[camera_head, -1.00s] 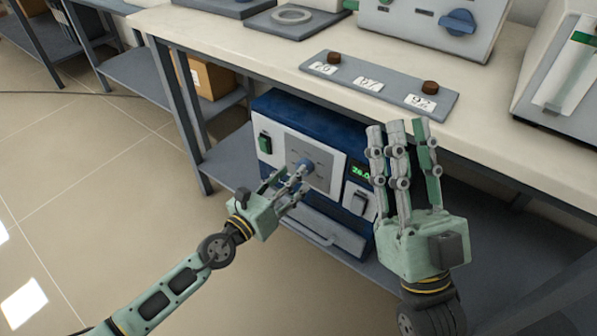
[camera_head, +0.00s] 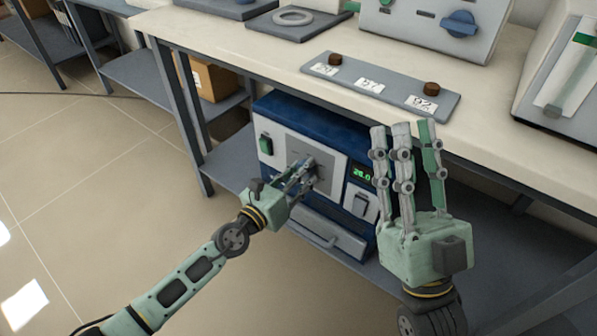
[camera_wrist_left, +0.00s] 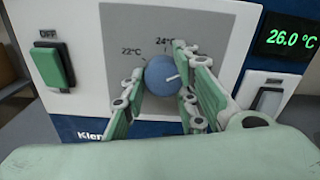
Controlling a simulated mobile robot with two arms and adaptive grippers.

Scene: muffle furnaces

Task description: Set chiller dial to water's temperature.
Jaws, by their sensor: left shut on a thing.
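The chiller (camera_head: 268,118) is a blue and white box on the shelf under the bench. Its blue dial (camera_wrist_left: 163,75) shows in the left wrist view with a white pointer mark on its right part. Labels 22°C and 24°C are readable; the scale further right is hidden by a finger. A green display (camera_wrist_left: 292,38) reads 26.0 °C. My left gripper (camera_head: 306,172) has its fingers around the dial and is shut on it. In the left wrist view its fingers (camera_wrist_left: 160,88) flank the dial on both sides. My right gripper (camera_head: 408,135) stands open and empty, fingers up, before the bench edge.
A green switch marked OFF (camera_wrist_left: 52,66) is left of the dial and a grey rocker switch (camera_wrist_left: 268,98) is right of it. On the bench lies a grey plate (camera_head: 395,92) with numbered labels and brown knobs. A cardboard box (camera_head: 213,80) sits on the shelf.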

